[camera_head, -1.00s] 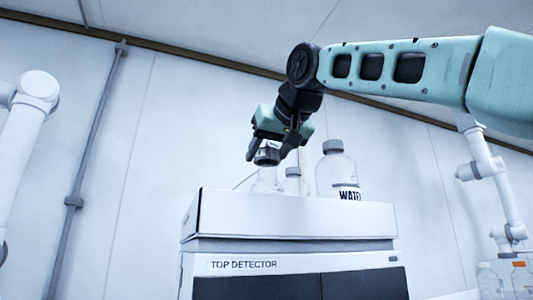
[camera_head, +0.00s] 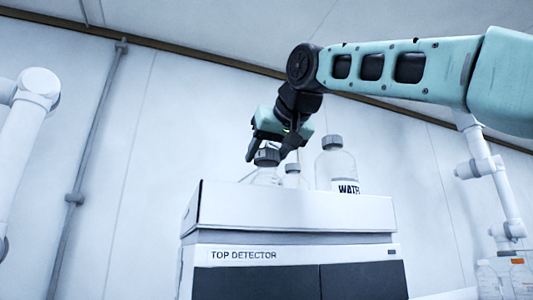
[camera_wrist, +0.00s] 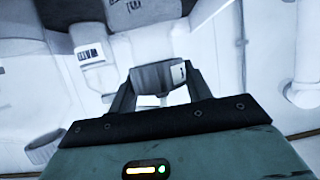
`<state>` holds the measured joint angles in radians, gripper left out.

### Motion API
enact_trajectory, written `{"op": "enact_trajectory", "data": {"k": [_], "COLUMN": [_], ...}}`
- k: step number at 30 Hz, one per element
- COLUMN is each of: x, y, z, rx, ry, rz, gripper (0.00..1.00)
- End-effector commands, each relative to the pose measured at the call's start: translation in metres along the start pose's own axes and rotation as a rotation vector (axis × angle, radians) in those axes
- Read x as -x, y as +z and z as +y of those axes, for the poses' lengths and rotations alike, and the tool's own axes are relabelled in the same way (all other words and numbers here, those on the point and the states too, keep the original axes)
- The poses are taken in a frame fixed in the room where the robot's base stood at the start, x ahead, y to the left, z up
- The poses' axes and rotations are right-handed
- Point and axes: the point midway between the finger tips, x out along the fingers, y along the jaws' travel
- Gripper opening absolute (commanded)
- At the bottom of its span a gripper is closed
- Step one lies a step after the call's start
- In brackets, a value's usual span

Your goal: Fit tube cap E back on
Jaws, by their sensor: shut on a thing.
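My gripper (camera_head: 268,152) is shut on a dark grey ribbed cap (camera_wrist: 158,77). The cap sits between both fingertips and carries a small white label, too small to read. In the head view, a clear bottle (camera_head: 267,177) stands on the white instrument housing directly under the cap. I cannot tell whether the cap touches the bottle's neck. The cap's underside is hidden in the wrist view.
A smaller grey-capped bottle (camera_head: 292,177) stands close to the right, and a larger WATER bottle (camera_head: 337,171) beyond it. Both stand on the TOP DETECTOR housing (camera_head: 300,212). A grey pipe (camera_head: 92,140) runs up the wall at left.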

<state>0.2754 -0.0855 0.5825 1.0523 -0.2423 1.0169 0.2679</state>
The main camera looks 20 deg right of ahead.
Motion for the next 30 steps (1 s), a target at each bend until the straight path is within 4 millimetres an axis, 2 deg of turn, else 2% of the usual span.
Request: {"op": "enact_trajectory", "data": {"k": [30], "x": [-0.005], "y": [0.013], "z": [0.0], "rx": [0.0], "ry": [0.0], "rz": [0.002], "gripper": [0.25]}}
